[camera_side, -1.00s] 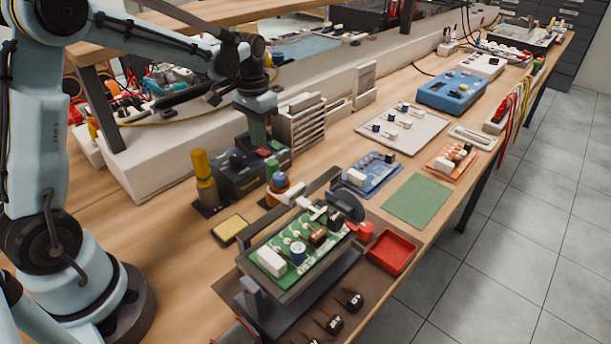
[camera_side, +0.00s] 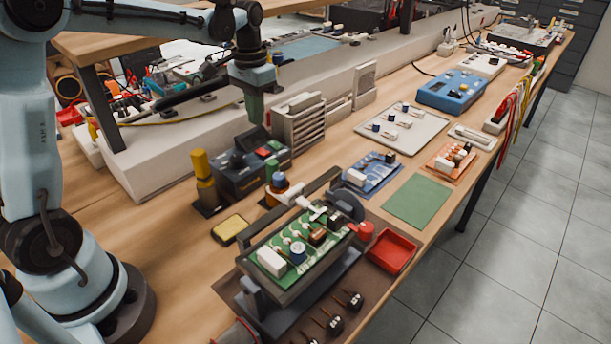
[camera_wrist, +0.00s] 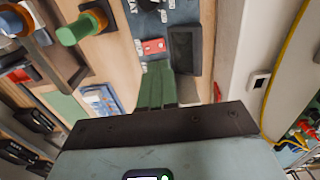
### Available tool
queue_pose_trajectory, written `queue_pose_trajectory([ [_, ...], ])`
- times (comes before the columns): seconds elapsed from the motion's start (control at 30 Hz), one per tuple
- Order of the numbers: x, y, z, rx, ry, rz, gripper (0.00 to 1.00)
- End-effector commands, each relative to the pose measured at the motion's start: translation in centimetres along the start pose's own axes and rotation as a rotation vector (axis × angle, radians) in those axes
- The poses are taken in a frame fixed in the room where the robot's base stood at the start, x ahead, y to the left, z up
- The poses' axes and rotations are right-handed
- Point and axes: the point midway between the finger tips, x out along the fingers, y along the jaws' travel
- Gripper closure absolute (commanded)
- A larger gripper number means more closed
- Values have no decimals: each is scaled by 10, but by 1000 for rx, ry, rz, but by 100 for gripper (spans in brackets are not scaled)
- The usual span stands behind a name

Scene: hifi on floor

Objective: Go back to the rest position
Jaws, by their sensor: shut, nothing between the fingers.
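My gripper (camera_side: 255,108) hangs pointing down in the side view, above the back of the dark soldering station (camera_side: 250,165). Its green fingers are shut with nothing between them, and they are clear of the objects below.
A green circuit board (camera_side: 300,245) sits in a holder at the bench front, beside a red tray (camera_side: 392,251). A yellow-topped stand (camera_side: 203,180) and grey racks (camera_side: 300,125) flank the station. A raised white ledge (camera_side: 160,165) runs behind.

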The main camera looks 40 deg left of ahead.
Motion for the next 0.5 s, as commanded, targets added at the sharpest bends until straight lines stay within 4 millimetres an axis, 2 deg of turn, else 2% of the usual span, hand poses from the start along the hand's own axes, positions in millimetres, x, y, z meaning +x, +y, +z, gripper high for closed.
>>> queue_pose_trajectory([
  [0.27,-5,6,5,2,22,-5,100],
  [0.5,-24,35,34,4,157,-28,100],
])
